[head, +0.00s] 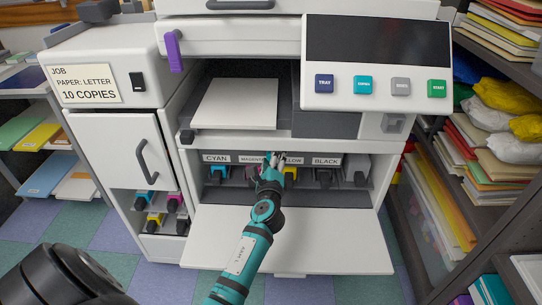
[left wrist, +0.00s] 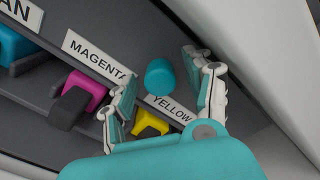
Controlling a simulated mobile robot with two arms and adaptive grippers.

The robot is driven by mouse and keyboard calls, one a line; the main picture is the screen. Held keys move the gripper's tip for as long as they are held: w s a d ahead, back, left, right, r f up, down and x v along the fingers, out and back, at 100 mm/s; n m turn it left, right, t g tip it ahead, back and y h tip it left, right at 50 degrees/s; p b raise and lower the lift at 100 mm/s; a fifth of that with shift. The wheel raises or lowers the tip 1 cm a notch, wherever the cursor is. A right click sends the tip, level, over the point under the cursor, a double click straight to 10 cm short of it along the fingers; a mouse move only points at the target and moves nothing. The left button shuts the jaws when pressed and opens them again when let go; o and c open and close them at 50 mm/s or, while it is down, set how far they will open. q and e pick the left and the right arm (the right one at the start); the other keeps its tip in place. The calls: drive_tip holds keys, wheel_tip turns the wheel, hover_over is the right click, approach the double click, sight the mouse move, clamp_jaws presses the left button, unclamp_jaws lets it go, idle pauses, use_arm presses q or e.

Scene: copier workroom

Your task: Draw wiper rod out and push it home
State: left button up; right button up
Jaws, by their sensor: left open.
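A round teal knob (left wrist: 159,77), which looks like the wiper rod's end, sticks out just above the YELLOW label (left wrist: 168,108) in the left wrist view. My left gripper (left wrist: 162,70) is open, with one finger on each side of the knob; I cannot tell whether either touches it. In the head view my left gripper (head: 275,160) reaches into the copier's open front bay between the MAGENTA and YELLOW labels and hides the knob. The rest of the rod is hidden inside the copier. My right gripper is not in view.
Below the labels sit the cyan (head: 219,172), magenta (left wrist: 88,92), yellow (left wrist: 152,124) and black (head: 325,177) cartridges. The lowered front door (head: 340,240) spreads under my arm. The control panel (head: 377,62) overhangs at upper right. Loaded shelves (head: 470,210) stand at the right.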

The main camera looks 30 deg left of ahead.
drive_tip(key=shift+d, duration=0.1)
use_arm(q)
drive_tip(key=shift+c, duration=1.2)
clamp_jaws()
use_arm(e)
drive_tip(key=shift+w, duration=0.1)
